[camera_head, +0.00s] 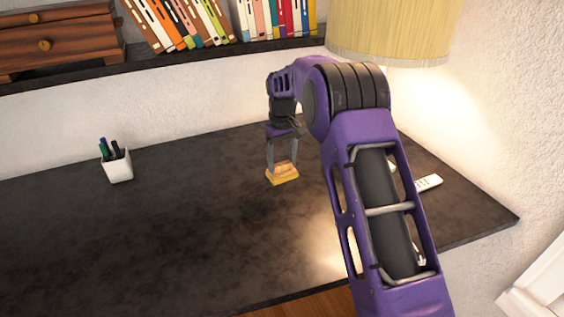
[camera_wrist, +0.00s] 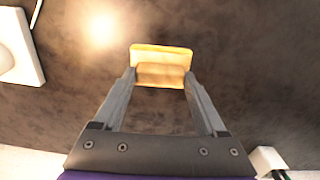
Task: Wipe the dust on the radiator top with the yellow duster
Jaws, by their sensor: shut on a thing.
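The yellow duster (camera_head: 283,177) is a small yellow block with a paler tan upper part. My gripper (camera_head: 282,163) points down and is shut on it, with a grey finger on either side. The wrist view also shows the duster (camera_wrist: 162,52) between the fingertips (camera_wrist: 160,80). It is over a broad dark, mottled top (camera_head: 190,225); I cannot tell whether it touches. Brownish blotches show on this top, but I cannot tell dust from its pattern. My purple arm hides part of the top's right side.
A white cup with pens (camera_head: 118,168) stands at the left. A white remote-like object (camera_head: 429,183) lies at the right, near a yellow lampshade (camera_head: 395,28). A shelf with books (camera_head: 185,22) and a wooden box (camera_head: 60,42) runs behind. The left and middle are mostly clear.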

